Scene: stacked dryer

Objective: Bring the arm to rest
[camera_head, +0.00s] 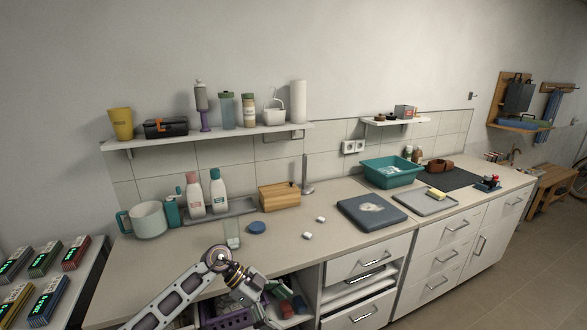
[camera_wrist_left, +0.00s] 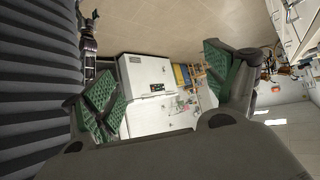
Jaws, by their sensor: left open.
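My left arm (camera_head: 175,295) comes in from the bottom left of the head view, in front of the counter. Nothing is held between the fingers. A white appliance (camera_wrist_left: 148,85) with a small dark display stands beyond the fingers. My right gripper is in neither view.
An open compartment with a purple basket (camera_head: 228,318) lies below the counter near my arm.

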